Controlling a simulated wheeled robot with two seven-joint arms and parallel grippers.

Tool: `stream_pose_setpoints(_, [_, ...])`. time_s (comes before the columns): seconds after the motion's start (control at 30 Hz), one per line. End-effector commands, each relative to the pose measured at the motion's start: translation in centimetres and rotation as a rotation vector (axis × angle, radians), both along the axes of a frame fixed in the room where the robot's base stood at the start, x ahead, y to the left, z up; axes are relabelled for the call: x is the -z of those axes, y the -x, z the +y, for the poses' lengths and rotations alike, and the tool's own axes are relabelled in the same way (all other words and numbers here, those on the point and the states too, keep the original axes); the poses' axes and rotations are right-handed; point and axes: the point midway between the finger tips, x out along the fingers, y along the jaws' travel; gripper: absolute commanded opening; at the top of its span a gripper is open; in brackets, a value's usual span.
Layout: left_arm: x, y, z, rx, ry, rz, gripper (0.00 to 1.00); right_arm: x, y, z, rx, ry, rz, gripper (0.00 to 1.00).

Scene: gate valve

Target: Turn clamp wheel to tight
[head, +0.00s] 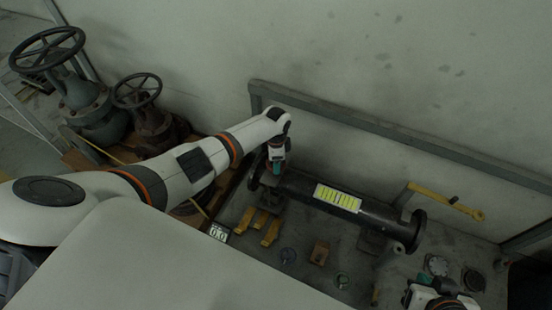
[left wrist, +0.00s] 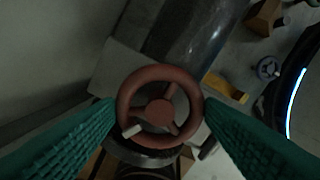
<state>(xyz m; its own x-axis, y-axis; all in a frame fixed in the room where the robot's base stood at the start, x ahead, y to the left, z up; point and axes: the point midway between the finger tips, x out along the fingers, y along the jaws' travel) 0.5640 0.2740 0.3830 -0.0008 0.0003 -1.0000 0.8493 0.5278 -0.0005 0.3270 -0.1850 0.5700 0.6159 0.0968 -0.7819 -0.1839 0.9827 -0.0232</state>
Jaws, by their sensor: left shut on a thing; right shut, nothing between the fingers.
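The clamp wheel (left wrist: 160,106) is a small red-brown handwheel with spokes and a pale handle peg on its lower left rim. In the left wrist view it sits between the green ribbed fingers of my left gripper (left wrist: 160,125), which is shut on its rim. In the head view my left gripper (head: 277,165) is at the left end of a black flanged pipe (head: 375,212) and hides the wheel there. My right gripper (head: 440,299) is at the bottom right edge of the head view, partly cut off, shut and empty, away from the wheel.
A rail (head: 390,130) runs along the wall behind the pipe. A yellow-handled tool (head: 445,200) is at the right. Yellow blocks (head: 271,231) and small parts lie on the bench before the pipe. Two large valves (head: 92,105) stand at the left.

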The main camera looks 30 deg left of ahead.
Motion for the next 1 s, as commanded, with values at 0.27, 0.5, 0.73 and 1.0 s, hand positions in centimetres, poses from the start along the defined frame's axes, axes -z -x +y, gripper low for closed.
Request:
stream_pose_setpoints(0.27, [-0.05, -0.04, -0.06, 0.040, 0.002, -0.001, 0.40, 0.00, 0.04, -0.01, 0.000, 0.000, 0.002, 0.00])
stream_pose_setpoints(0.5, [-0.05, -0.05, -0.08, 0.041, 0.002, -0.001, 0.40, 0.00, 0.05, -0.03, 0.000, 0.000, 0.002, 0.00])
stream_pose_setpoints(0.73, [-0.05, -0.06, -0.07, 0.041, 0.002, -0.001, 0.82, 0.01, 0.05, -0.04, 0.000, 0.000, 0.002, 0.00])
stream_pose_setpoints(1.0, [-0.04, -0.03, -0.05, 0.041, 0.001, -0.001, 0.84, 0.01, 0.06, -0.05, 0.001, 0.001, 0.003, 0.00])
